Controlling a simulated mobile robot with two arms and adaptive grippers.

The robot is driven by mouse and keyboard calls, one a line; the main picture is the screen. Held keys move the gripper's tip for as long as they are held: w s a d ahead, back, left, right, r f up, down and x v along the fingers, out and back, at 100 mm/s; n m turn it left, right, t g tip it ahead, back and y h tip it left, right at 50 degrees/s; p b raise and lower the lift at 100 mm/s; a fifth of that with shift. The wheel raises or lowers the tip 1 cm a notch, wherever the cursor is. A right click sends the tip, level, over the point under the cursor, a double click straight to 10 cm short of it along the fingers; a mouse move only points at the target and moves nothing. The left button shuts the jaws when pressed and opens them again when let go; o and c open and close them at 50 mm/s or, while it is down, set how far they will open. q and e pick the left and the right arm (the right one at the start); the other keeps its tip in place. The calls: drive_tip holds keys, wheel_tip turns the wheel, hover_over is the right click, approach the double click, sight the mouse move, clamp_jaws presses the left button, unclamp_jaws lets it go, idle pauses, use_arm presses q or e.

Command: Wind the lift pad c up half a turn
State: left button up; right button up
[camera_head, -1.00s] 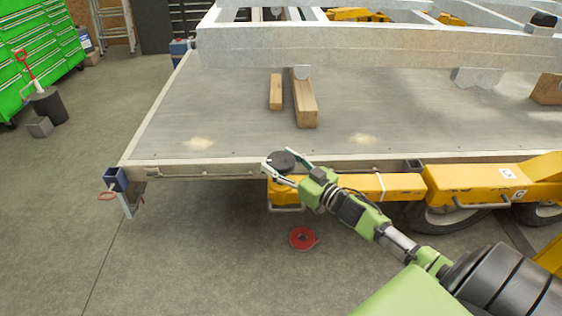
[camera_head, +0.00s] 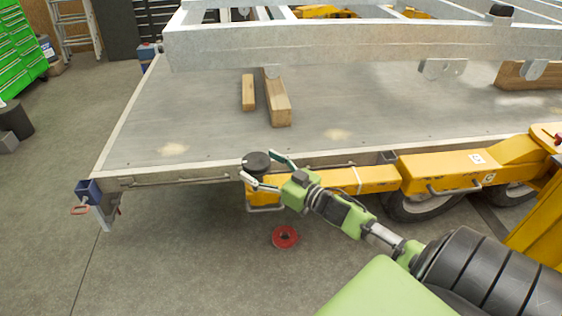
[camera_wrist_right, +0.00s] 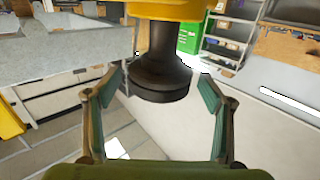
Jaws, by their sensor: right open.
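Lift pad c (camera_head: 256,161) is a black round disc on a short stem at the end of a yellow arm (camera_head: 372,178), just in front of the trailer deck's edge. My right gripper (camera_head: 260,165) is open, with one finger on each side of the pad's near part. In the right wrist view the dark stepped pad (camera_wrist_right: 160,72) hangs from a yellow part at the top of the picture. My open right gripper (camera_wrist_right: 158,80) shows there with a gap on both sides of the pad. My left gripper is not in view.
The grey trailer deck (camera_head: 205,125) lies behind the pad, with wooden blocks (camera_head: 277,103) under a galvanised frame (camera_head: 340,43). A red ring-shaped thing (camera_head: 285,237) lies on the floor below the gripper. A blue bracket (camera_head: 89,190) is at the deck's left corner.

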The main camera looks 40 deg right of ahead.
drive_tip(key=s+d, duration=0.2)
drive_tip(key=s, duration=0.7)
drive_tip(key=shift+s, duration=0.4)
